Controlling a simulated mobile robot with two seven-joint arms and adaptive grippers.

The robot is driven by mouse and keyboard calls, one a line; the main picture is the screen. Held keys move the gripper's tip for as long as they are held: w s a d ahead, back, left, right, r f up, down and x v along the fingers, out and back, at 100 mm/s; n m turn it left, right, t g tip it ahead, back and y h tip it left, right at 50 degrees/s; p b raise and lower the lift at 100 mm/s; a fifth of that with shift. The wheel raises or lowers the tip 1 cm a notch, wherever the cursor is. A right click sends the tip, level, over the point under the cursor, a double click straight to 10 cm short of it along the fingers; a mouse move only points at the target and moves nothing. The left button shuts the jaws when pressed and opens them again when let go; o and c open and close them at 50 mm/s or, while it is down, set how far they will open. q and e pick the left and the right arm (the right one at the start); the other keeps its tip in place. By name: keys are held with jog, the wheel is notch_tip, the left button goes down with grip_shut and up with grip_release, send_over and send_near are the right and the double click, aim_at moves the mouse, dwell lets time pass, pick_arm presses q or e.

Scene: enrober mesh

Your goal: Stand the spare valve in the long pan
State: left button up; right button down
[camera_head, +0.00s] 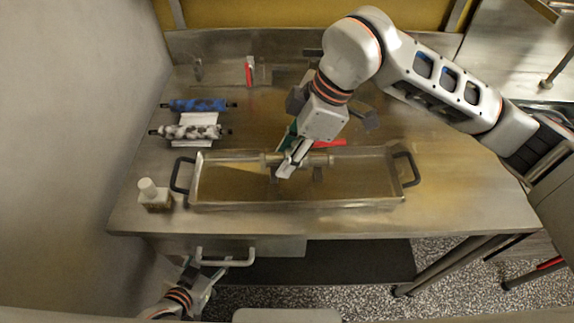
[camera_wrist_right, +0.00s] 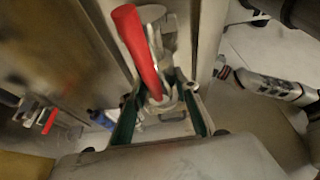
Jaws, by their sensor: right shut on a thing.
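My right gripper (camera_head: 290,158) is over the back part of the long pan (camera_head: 350,203), near its middle. It is shut on the spare valve, whose red lever (camera_head: 330,143) sticks out to the right behind the fingers. In the right wrist view the red lever (camera_wrist_right: 138,45) and grey valve body (camera_wrist_right: 172,98) show between the green-lined fingers. Whether the valve touches the pan floor cannot be told. The pan is a shallow metal tray with a dark handle at each end. My left gripper (camera_head: 203,285) is low at the front left, by a drawer handle; its jaws are unclear.
A small capped bottle (camera_head: 153,197) stands left of the pan. A red-handled item (camera_head: 249,73) is at the back. The worktop right of the pan (camera_head: 455,195) is clear.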

jog(key=shift+f, duration=1.9)
jog(key=shift+f, duration=0.2)
jog(key=c, duration=1.5)
grip_release()
jog(key=v, duration=1.2)
jog(key=shift+r+b, duration=0.25)
jog(key=shift+b, duration=0.05)
